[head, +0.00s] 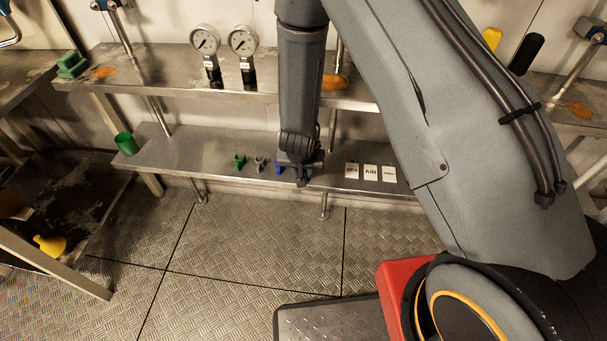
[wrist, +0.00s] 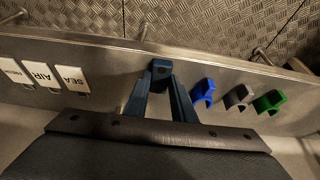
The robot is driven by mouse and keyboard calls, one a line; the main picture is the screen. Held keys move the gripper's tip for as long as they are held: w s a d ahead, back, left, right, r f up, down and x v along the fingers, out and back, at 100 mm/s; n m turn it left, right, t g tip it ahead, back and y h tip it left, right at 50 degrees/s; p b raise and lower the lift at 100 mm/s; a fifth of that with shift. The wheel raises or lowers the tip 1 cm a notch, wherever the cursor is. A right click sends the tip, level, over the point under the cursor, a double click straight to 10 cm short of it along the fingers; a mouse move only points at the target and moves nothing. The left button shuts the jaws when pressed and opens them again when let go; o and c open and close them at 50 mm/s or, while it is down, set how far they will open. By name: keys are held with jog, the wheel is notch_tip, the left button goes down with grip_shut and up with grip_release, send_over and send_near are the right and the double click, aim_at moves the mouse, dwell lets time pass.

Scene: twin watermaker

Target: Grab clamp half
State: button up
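Three small clamp halves stand in a row on the lower metal shelf: blue (head: 279,168), grey (head: 260,163) and green (head: 240,161). In the wrist view the blue one (wrist: 203,95) is nearest my fingers, then the grey one (wrist: 238,97), then the green one (wrist: 269,102). My gripper (head: 301,180) is over the shelf, just right of the blue half, which it partly hides in the head view.
Three white labels (head: 370,172) stand on the lower shelf (head: 205,158) right of my gripper. The upper shelf (head: 180,80) above carries two gauges (head: 205,41). A green cup (head: 126,143) is at the shelf's left end. The floor in front is clear.

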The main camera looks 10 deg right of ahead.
jog(key=shift+c, duration=0.8)
